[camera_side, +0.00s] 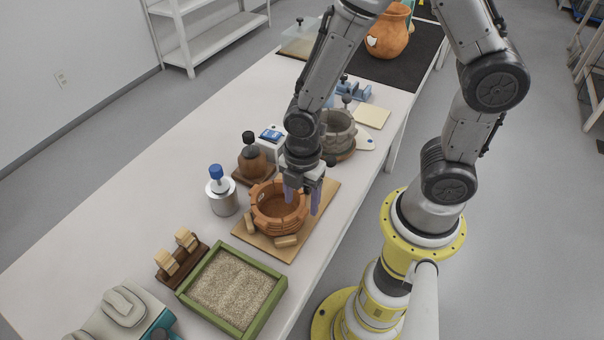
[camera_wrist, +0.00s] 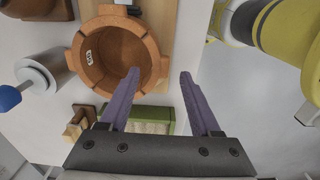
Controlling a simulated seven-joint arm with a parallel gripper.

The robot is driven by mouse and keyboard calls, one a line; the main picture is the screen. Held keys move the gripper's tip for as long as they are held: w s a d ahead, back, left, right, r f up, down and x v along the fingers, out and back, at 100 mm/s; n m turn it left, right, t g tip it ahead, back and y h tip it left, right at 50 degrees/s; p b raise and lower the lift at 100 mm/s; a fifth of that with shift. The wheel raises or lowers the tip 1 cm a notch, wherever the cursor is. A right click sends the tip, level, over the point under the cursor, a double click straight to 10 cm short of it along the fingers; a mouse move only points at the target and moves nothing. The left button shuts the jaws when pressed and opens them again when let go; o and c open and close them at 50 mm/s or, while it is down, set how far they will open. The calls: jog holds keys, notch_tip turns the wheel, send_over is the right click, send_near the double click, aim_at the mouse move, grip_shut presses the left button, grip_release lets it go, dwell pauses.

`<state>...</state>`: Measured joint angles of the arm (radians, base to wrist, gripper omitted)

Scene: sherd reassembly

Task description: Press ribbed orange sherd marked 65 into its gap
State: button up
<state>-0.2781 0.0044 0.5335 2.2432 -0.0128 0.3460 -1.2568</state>
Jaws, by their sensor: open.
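An orange ribbed vessel (camera_side: 272,226) with a stepped rim stands on a tan board (camera_side: 324,203). In the wrist view the vessel (camera_wrist: 150,62) is seen from above, and a small white label (camera_wrist: 89,57) with dark marks shows on its inner wall; it may read 65, but is too small to be sure. I cannot pick out the edges of a separate sherd. My gripper (camera_side: 302,204) is open at the vessel's right side. Its purple fingers (camera_wrist: 158,75) are apart with nothing between them. One finger overlaps the vessel's rim in view, the other is outside; contact is unclear.
Small wooden blocks (camera_side: 286,241) lie on the board by the vessel. A green sand tray (camera_side: 274,311) stands in front, a silver jar with a blue top (camera_side: 222,199) to the left. A brown jar (camera_side: 253,165) and a grey vessel (camera_side: 338,135) stand behind.

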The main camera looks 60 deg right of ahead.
notch_tip(320, 180, up, 10)
dwell(0.3)
notch_tip(320, 180, up, 9)
jog(key=m+t, duration=0.3)
jog(key=m, duration=0.1)
send_over(302, 211)
jog(key=d, duration=0.4)
jog(key=s+d+r+m+t, duration=0.2)
jog(key=s+m, duration=0.5)
jog(key=m, duration=0.6)
jog(key=shift+s+d+r+m, duration=0.35)
jog(key=shift+s+r+m, duration=0.05)
jog(key=shift+r, duration=0.35)
